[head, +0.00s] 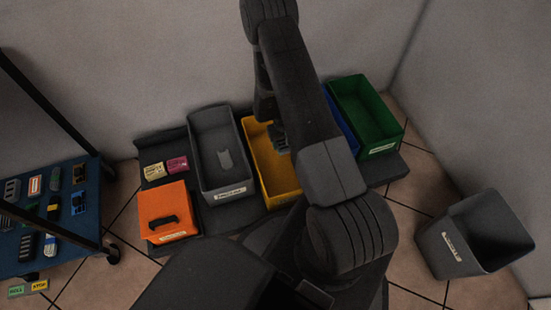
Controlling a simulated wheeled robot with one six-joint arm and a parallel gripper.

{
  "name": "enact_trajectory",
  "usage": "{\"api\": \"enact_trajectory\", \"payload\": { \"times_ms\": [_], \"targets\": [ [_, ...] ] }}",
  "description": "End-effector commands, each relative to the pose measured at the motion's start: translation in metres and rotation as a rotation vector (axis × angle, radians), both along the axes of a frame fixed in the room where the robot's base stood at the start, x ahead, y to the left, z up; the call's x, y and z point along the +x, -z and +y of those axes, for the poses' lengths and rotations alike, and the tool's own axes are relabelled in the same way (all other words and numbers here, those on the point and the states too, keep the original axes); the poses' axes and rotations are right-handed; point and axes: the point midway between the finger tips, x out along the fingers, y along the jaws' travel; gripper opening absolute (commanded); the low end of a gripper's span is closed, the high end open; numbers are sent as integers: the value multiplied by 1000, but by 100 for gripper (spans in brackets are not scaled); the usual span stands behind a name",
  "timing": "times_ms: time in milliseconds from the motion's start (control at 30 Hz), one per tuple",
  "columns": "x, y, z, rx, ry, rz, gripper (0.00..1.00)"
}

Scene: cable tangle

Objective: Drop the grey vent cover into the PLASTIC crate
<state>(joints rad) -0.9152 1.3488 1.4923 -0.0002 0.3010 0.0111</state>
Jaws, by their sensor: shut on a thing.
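My gripper (277,130) is over the yellow crate (268,178), partly hidden by my own arm. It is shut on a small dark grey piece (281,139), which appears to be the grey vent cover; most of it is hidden. The piece is at the back part of the yellow crate's opening, and I cannot tell its height. The crates have front labels too small to read surely, so I cannot tell which says PLASTIC.
A blue crate (343,122) is mostly hidden by my arm; a green crate (384,142) stands at its right. A grey bin (440,250) stands at right. A cart (88,230) with several small parts is at left.

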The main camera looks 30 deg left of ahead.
Motion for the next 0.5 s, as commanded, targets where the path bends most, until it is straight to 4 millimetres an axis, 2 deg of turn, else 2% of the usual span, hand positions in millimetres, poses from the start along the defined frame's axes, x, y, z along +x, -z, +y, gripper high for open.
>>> {"api": "enact_trajectory", "payload": {
  "times_ms": [33,200,500],
  "targets": [
    [0,10,0,-1,0,1,28],
    [0,27,-1,-1,1,1,28],
    [0,31,0,1,1,-1,28]
  ]
}}
